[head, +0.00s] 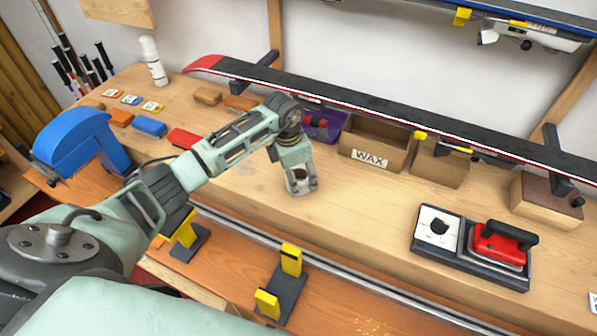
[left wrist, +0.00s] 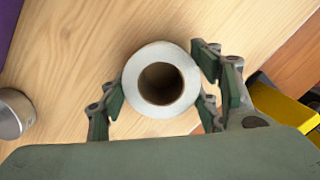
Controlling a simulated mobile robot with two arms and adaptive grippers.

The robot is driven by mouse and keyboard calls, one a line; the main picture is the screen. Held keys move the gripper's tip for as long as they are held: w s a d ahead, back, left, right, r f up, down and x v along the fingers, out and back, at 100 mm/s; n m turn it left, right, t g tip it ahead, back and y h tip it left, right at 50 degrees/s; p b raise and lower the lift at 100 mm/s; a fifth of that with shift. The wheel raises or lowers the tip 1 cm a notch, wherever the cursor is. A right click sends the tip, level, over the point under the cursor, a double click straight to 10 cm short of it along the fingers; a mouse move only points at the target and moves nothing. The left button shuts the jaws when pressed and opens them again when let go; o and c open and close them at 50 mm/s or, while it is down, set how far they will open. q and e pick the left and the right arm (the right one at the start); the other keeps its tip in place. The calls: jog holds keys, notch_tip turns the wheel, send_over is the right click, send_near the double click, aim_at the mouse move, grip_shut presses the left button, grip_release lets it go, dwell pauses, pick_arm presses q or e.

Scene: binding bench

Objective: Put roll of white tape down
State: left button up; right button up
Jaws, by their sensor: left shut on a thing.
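The roll of white tape (left wrist: 160,55) shows in the left wrist view as a white ring with a brown core, its open end facing the camera. My left gripper (left wrist: 160,95) has its fingers on both sides of the roll and is shut on it. In the head view my left gripper (head: 301,186) points down at the wooden bench top (head: 255,200), with the roll (head: 296,175) between its fingers. The roll is at or just above the bench; I cannot tell whether it touches. My right gripper is not in view.
A red iron (head: 498,245) sits in a dark tray at the right. The WAX box (head: 372,143) and a purple bin (head: 325,125) stand behind the gripper. A ski (head: 400,115) spans the back. The bench between gripper and iron is clear.

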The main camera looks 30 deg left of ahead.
pick_arm(q)
jog(key=shift+f, duration=0.2)
jog(key=o, duration=1.2)
jog(key=shift+r, duration=0.1)
jog(key=shift+r, duration=0.55)
jog(key=shift+s+a+r+b, duration=0.2)
jog(key=shift+r+b, duration=0.4)
jog(key=shift+r, duration=1.25)
jog(key=shift+s+a+r+b, duration=0.2)
jog(key=shift+r+b, duration=0.4)
jog(key=shift+r, duration=1.2)
jog(key=shift+s+a+r+b, duration=0.2)
jog(key=shift+r+b, duration=0.4)
jog(key=shift+r, duration=1.25)
